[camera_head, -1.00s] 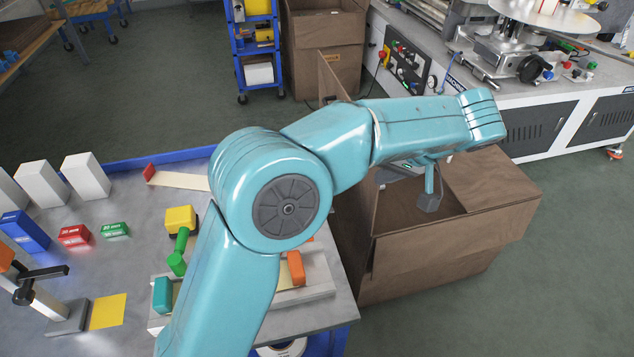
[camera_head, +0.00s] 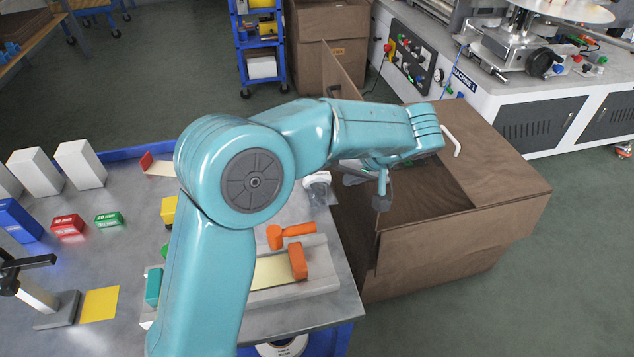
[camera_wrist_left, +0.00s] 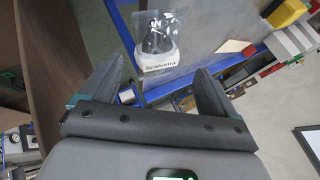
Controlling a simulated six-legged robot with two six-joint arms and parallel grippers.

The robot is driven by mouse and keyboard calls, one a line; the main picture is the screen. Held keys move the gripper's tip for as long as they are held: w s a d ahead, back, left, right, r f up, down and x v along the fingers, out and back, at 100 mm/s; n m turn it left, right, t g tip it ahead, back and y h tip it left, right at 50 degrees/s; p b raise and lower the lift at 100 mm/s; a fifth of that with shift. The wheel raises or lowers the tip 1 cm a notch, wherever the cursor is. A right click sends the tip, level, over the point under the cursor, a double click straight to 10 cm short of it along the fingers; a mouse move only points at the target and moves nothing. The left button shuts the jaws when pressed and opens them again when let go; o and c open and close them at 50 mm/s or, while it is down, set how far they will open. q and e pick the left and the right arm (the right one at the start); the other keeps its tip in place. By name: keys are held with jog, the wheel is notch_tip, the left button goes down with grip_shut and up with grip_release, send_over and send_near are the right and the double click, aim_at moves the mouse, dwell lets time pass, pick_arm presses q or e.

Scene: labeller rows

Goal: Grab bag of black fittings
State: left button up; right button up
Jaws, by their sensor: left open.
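A clear bag of black fittings with a white label reading "Scalvetta" (camera_wrist_left: 157,42) shows in the left wrist view, lying at the edge of the grey table. In the head view the bag (camera_head: 318,187) shows partly, just right of my arm's elbow. My left gripper (camera_head: 382,190) hangs over the open brown box, to the right of the bag. In the left wrist view the gripper (camera_wrist_left: 160,75) has its fingers spread with nothing between them, and the bag lies ahead of the gap, apart from the fingers. My right gripper is not in view.
The open brown box (camera_head: 450,255) stands against the table's right side, one flap raised. A machine bench (camera_head: 520,110) stands behind.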

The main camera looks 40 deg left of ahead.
aim_at(322, 179)
pick_arm(q)
jog(key=b+x, duration=0.1)
jog(key=x, duration=0.4)
jog(key=shift+w+d+f, duration=0.1)
jog(key=shift+d+f, duration=0.05)
jog(key=shift+d, duration=0.1)
grip_shut()
